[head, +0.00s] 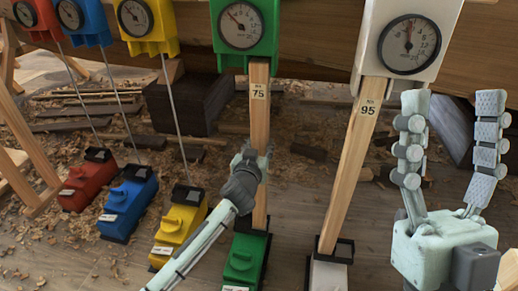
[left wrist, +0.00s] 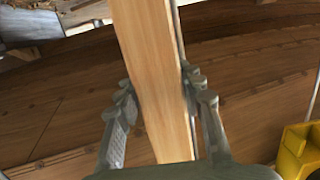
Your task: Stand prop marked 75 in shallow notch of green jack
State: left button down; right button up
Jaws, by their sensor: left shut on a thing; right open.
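The prop marked 75 (head: 259,120) is a pale wooden bar standing about upright above the green jack (head: 246,258). Its top is at the green dial gauge (head: 244,30) and its lower end is at the black top of the jack. Which notch it is in, or whether it touches, I cannot tell. My left gripper (head: 250,165) is shut around the prop at mid-height. In the left wrist view the bar (left wrist: 155,75) runs between its two fingers. My right gripper (head: 450,110) is open and empty at the right, fingers pointing up.
The prop marked 95 (head: 350,165) leans between the white gauge (head: 408,42) and the white jack (head: 328,272). Yellow (head: 180,228), blue (head: 128,203) and red (head: 88,180) jacks stand at left, with thin rods above. Shavings and scrap wood litter the floor.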

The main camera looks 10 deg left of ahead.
pick_arm(q)
jog(key=shift+w+f+b, duration=0.15)
jog(key=shift+f+b, duration=0.1)
jog(key=shift+b, duration=0.15)
dwell(0.8)
jog(key=shift+w, duration=0.1)
dwell(0.7)
jog(key=c, duration=0.9)
grip_release()
jog(key=shift+f, duration=0.25)
jog(key=s, duration=0.4)
jog(key=s+r, duration=0.1)
jog(key=s, duration=0.3)
jog(key=s+r, duration=0.1)
jog(key=s, duration=0.3)
jog(key=shift+s, duration=2.45)
